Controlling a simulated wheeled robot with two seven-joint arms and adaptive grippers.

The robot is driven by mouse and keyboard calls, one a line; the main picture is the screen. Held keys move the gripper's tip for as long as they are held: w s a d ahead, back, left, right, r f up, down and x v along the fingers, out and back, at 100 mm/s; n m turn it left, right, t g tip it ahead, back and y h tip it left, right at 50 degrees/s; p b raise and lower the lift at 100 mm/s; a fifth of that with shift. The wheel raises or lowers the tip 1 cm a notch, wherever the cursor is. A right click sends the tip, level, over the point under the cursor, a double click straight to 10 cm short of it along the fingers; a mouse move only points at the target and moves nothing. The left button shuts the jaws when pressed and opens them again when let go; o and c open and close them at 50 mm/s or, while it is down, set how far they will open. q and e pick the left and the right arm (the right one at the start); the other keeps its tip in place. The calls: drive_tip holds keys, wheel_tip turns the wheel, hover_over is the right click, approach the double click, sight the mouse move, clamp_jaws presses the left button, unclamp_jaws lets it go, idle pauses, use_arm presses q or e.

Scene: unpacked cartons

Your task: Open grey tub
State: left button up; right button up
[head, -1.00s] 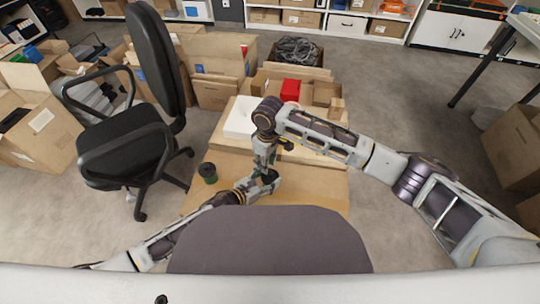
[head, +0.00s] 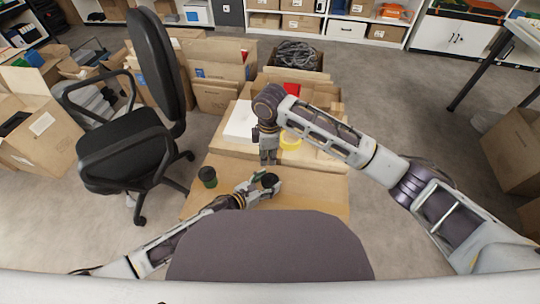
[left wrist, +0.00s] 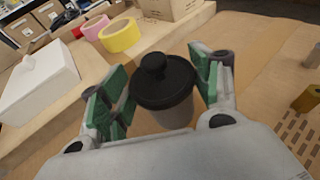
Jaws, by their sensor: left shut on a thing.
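The grey tub (left wrist: 174,114) stands between the green-padded fingers of my left gripper (left wrist: 163,95), which is shut on it. Its black lid (left wrist: 163,80), with a round knob on top, covers the tub's mouth; I cannot tell whether it is loose. In the head view the dark lid (head: 270,180) shows at the end of my left gripper (head: 262,184), over the table's front part. My right gripper (head: 268,157) points down behind the tub, apart from it. Its fingers are too small to read, and nothing is clearly seen in them.
The brown table (head: 317,192) has free room right of the tub. A dark green cup (head: 208,177) stands at the left. A white box (head: 240,124) and yellow tape (head: 291,141) lie on the raised back part, with pink tape (left wrist: 95,27) too. An office chair (head: 120,150) stands left.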

sight(270, 177)
drive_tip(key=shift+s+d+n, duration=0.1)
drive_tip(key=shift+d+n, duration=0.1)
drive_tip(key=shift+n, duration=1.1)
drive_tip(key=shift+s+d+n, duration=0.1)
drive_tip(key=shift+d+n, duration=0.1)
drive_tip(key=shift+n, duration=1.1)
drive_tip(key=shift+f, duration=0.15)
drive_tip(key=shift+f, duration=5.85)
clamp_jaws()
drive_tip(key=shift+r, duration=0.15)
